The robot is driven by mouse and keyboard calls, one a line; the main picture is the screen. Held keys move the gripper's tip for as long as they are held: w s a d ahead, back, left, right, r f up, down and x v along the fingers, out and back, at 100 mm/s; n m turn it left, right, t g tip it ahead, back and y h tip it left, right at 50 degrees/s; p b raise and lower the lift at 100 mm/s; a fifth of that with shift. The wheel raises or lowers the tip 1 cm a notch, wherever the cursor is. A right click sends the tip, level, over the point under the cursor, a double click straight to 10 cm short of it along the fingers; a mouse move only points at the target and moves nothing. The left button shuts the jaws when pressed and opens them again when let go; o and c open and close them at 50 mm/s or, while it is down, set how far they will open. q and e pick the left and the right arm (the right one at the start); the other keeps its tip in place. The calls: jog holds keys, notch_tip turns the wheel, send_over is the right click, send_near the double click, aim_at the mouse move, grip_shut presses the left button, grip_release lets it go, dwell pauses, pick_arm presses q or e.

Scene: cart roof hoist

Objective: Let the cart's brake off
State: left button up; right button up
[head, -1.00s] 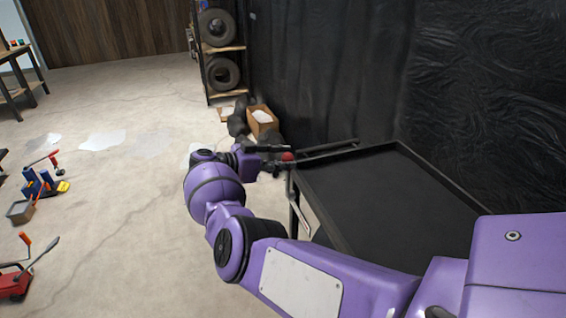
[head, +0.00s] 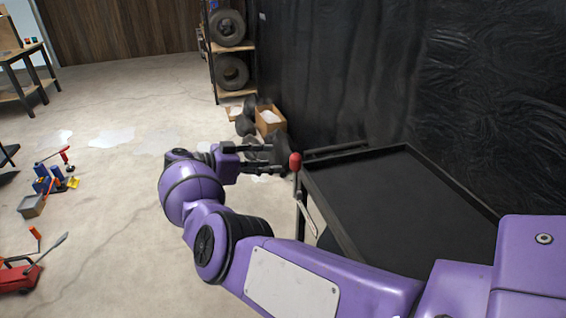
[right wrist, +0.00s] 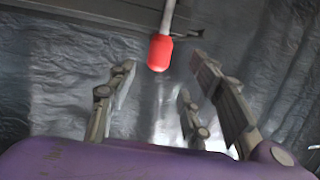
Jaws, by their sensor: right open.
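The cart (head: 385,205) has a black tray top with a raised rim and stands at the right in the head view. My left gripper is not in view.
A dark wall covering (head: 340,70) runs behind the cart. A cardboard box (head: 269,121) and a shelf with tires (head: 231,72) stand at the back. A red jack (head: 20,275) and blue tools (head: 50,182) are on the floor at left. The middle floor is clear.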

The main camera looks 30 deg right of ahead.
jog(key=v, duration=0.4)
dwell(0.4)
